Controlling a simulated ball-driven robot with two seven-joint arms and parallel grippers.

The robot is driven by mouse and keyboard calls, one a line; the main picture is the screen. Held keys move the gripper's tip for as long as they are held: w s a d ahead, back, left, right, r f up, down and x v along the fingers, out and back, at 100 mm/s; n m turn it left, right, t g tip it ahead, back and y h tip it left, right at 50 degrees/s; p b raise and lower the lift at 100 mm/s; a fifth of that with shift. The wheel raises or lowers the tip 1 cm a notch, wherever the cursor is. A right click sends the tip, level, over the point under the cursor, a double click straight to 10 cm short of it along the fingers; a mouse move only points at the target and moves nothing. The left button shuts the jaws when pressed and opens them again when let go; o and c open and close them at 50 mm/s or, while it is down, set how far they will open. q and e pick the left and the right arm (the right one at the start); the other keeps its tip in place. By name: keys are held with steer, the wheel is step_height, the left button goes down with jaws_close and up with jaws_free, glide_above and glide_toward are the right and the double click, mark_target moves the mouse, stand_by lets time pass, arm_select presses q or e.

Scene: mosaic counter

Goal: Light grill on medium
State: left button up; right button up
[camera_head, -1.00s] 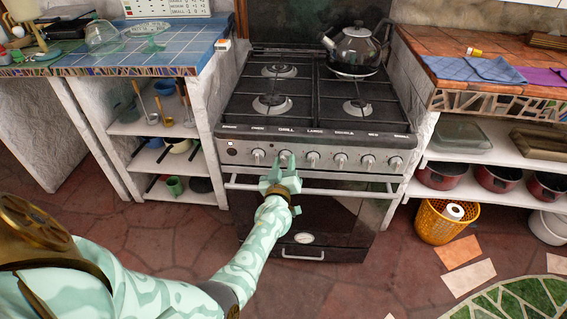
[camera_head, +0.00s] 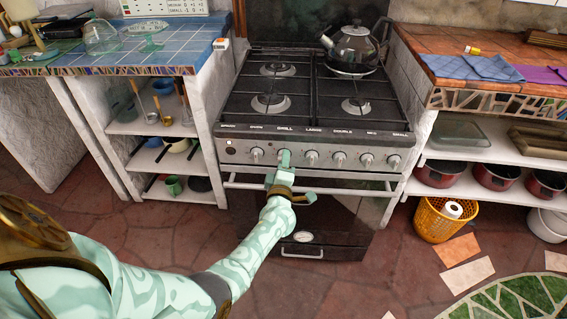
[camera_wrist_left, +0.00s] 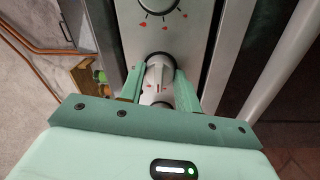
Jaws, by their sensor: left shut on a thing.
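The stove's front panel (camera_head: 232,151) carries a row of knobs under printed labels. A red mark shows near the knob's middle. The knob's exact setting cannot be told. My right gripper is in neither view.
A kettle (camera_head: 354,48) stands on the back right burner. The oven door handle (camera_head: 345,189) runs just below the knobs, close to my left wrist. Another knob (camera_wrist_left: 152,5) with red marks is nearby. Counters flank the stove.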

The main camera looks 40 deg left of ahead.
arm_select(q)
steer(key=shift+s+d+f+n, duration=0.1)
steer(key=shift+f+n, duration=0.1)
steer(key=shift+n, duration=1)
steer(key=o, duration=1)
steer(key=shift+r, duration=0.1)
